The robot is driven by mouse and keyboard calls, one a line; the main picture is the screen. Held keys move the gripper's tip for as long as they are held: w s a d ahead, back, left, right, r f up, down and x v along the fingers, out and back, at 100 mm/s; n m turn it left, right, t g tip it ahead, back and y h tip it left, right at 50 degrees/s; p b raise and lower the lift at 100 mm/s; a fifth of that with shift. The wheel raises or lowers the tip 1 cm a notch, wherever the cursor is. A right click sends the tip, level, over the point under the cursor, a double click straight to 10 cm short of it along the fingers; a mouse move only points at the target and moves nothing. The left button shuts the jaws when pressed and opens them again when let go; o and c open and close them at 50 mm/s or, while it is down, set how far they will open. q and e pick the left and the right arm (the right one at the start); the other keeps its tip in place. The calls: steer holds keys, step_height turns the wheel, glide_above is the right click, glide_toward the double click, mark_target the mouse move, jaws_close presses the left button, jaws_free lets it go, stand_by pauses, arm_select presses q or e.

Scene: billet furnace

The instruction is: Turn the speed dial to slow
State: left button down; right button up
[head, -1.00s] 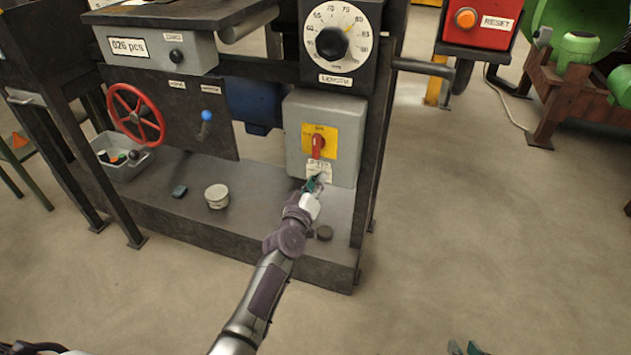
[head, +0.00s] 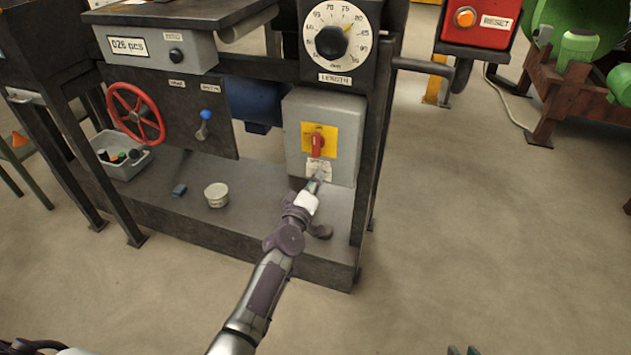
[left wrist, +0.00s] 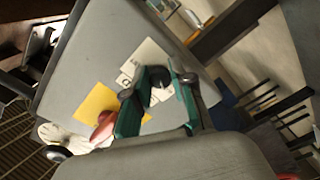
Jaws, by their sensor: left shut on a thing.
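A grey switch box (head: 345,118) has a red rotary switch (head: 317,145) on a yellow plate, with a white label (head: 320,168) below it. In the left wrist view a small dark knob (left wrist: 158,77) sits on the white label (left wrist: 150,58); I take it to be the speed dial. The label text is too small to read. My left gripper (head: 317,184) is at this label, and its teal fingers (left wrist: 160,100) are shut on the knob. In the head view the gripper hides the knob. My right gripper (head: 463,351) shows only its parted fingertips at the bottom edge.
The red switch (left wrist: 103,130) is close beside one left finger. Above the box is the length dial (head: 331,42). A red handwheel (head: 136,113), a blue-tipped lever (head: 205,122) and a round tin (head: 216,195) are to the left. Open floor lies to the right.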

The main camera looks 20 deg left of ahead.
arm_select(q)
steer(key=c, duration=1)
jaws_free()
steer(key=shift+s, duration=0.1)
steer(key=s, duration=1.2)
steer(key=shift+a, duration=0.25)
steer(key=shift+w, duration=0.1)
